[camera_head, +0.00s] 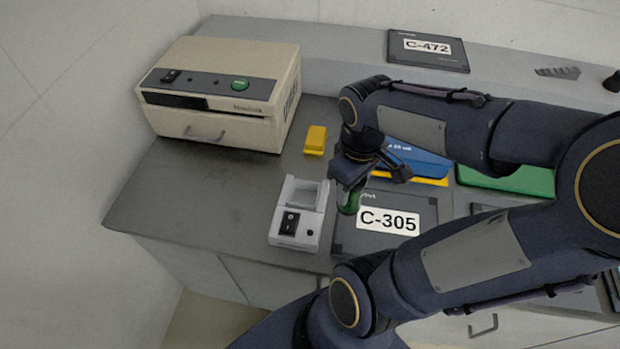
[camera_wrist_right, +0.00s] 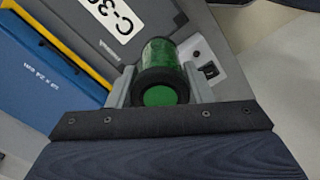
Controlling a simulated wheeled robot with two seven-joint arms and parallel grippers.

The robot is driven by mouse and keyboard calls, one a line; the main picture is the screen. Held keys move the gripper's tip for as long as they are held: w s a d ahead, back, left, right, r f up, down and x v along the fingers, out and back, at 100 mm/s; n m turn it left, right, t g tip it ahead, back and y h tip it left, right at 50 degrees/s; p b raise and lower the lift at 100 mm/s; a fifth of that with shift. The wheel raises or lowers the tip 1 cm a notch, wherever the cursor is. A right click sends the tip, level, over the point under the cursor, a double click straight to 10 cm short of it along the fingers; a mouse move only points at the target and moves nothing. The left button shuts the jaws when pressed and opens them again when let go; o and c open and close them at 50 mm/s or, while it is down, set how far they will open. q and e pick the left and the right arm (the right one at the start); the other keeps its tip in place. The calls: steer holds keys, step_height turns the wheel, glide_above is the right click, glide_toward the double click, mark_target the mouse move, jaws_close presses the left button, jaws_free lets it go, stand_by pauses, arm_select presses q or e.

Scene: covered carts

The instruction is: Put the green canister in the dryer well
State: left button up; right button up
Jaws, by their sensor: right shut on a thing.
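The green canister (camera_head: 349,203) is held in my right gripper (camera_head: 352,186), just right of the white dryer (camera_head: 299,213) and above the C-305 panel. In the right wrist view the green canister (camera_wrist_right: 160,80) sits between the two fingers of the right gripper (camera_wrist_right: 160,92), which is shut on it. The dryer has a raised bracket at its back and a black switch on its front. The inside of its well is hard to make out. Part of the dryer (camera_wrist_right: 208,62) shows beside the canister in the wrist view. My left gripper is not in view.
A beige box machine (camera_head: 222,92) stands at the back left. A small yellow block (camera_head: 315,140) lies behind the dryer. The C-305 panel (camera_head: 376,240), a blue case (camera_head: 418,160) and a green case (camera_head: 510,180) lie to the right. The counter left of the dryer is clear.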

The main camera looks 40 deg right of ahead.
steer(key=shift+d+r, duration=0.15)
steer(key=shift+w, duration=0.25)
steer(key=shift+w+a+f+p, duration=0.2)
steer(key=shift+w+a+f, duration=0.1)
steer(key=shift+w+f, duration=1.9)
steer(key=shift+w+a+f+p, duration=0.15)
steer(key=shift+w+a+f, duration=0.15)
steer(key=shift+w+f, duration=1.85)
steer(key=shift+w+a+f+p, duration=0.2)
steer(key=shift+w+a+f, duration=0.1)
steer(key=shift+w+f, duration=1.9)
steer(key=shift+f, duration=0.1)
steer(key=o, duration=1.1)
steer(key=shift+c, duration=0.2)
